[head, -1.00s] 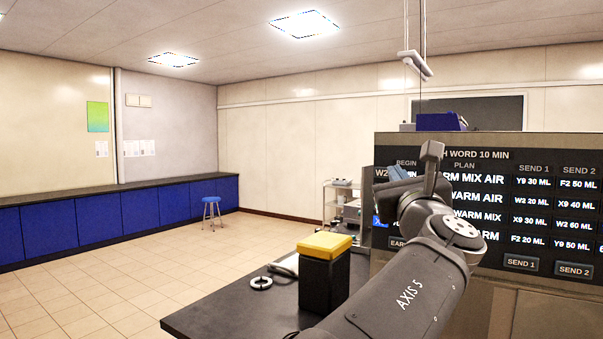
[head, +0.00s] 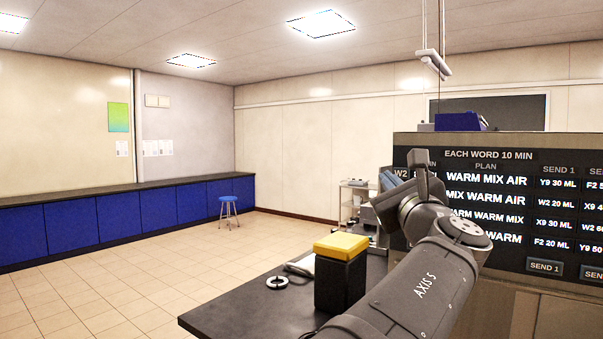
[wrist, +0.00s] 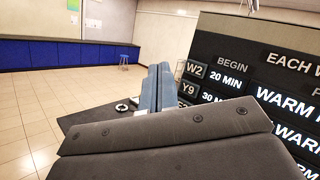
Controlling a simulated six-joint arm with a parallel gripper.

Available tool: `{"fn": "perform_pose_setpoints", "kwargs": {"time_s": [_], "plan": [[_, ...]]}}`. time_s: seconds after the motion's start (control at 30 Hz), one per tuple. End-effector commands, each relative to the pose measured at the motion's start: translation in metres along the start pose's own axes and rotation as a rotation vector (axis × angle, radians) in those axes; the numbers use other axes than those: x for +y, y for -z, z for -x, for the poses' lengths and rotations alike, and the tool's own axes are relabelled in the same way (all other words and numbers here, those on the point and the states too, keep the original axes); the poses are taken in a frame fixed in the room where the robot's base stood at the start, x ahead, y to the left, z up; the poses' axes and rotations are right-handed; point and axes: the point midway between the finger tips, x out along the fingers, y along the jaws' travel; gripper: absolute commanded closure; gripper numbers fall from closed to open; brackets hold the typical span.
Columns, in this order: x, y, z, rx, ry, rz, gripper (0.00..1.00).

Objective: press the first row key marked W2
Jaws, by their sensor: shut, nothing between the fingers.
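In the head view my gripper (head: 388,179) overlaps the panel's left edge. I cannot tell the gap to the panel.
The dark panel (head: 490,262) has rows of plan text and SEND keys. A black box with a yellow lid (head: 341,246) stands on the dark bench (head: 240,312), beside a white ring (head: 277,283). A blue stool (head: 229,201) stands on open floor.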

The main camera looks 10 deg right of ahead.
Motion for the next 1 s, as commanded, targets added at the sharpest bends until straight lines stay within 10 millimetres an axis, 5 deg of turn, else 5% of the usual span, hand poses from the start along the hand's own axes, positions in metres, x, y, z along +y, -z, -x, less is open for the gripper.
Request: {"fn": "perform_pose_setpoints", "kwargs": {"time_s": [0.4, 1.0], "plan": [[-0.026, 0.026, -0.036, 0.000, 0.001, -0.001, 1.00], [-0.030, 0.029, -0.040, 0.000, 0.001, -0.001, 1.00]]}}
